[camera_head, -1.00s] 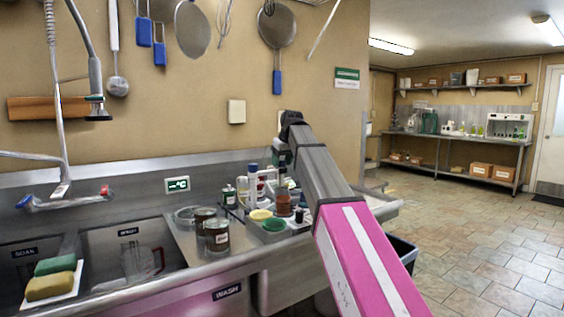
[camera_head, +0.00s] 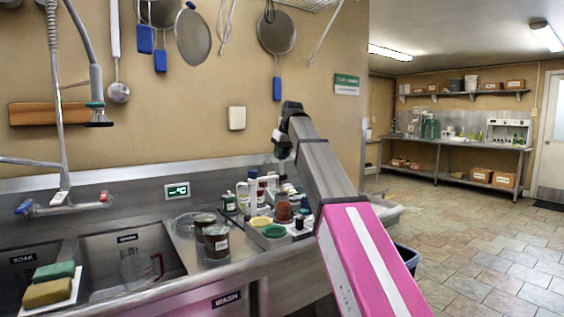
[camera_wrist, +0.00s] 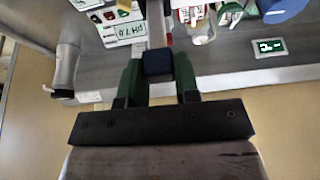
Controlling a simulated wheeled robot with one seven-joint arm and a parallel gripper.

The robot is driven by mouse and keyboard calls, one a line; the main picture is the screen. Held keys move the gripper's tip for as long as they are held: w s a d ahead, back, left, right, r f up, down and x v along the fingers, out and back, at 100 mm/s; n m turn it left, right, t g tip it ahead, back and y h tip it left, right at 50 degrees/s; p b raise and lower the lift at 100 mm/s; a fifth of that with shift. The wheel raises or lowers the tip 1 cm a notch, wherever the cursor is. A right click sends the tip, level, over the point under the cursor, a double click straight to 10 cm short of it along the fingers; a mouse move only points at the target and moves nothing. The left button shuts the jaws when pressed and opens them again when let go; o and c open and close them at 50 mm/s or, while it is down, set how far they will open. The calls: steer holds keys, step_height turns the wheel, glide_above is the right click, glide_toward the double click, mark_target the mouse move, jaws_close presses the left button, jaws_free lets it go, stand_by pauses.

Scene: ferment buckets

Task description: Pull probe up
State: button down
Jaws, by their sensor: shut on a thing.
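My gripper (camera_wrist: 157,66) has dark green fingers shut on the probe's dark blue head (camera_wrist: 158,62). The probe's grey shaft (camera_wrist: 156,22) runs away from the fingers toward the crowded counter in the wrist view. Its far end is cut off by the frame edge. In the head view my gripper (camera_head: 281,148) is above the bottles and cups at the right end of the sink counter (camera_head: 180,242).
Brown jars (camera_head: 216,241), a green cup (camera_head: 274,232) and several bottles crowd the counter below. A lit display (camera_head: 177,190) is on the backsplash; it also shows in the wrist view (camera_wrist: 270,47). Sink basins lie left, and strainers (camera_head: 276,32) hang above. Open floor lies right.

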steer(key=c, duration=0.8)
jaws_free()
steer(key=shift+r, duration=0.25)
steer(key=shift+c, duration=0.2)
steer(key=shift+r, duration=0.1)
steer(key=v, duration=1)
steer(key=shift+s+d+r, duration=0.2)
steer(key=shift+r, duration=0.05)
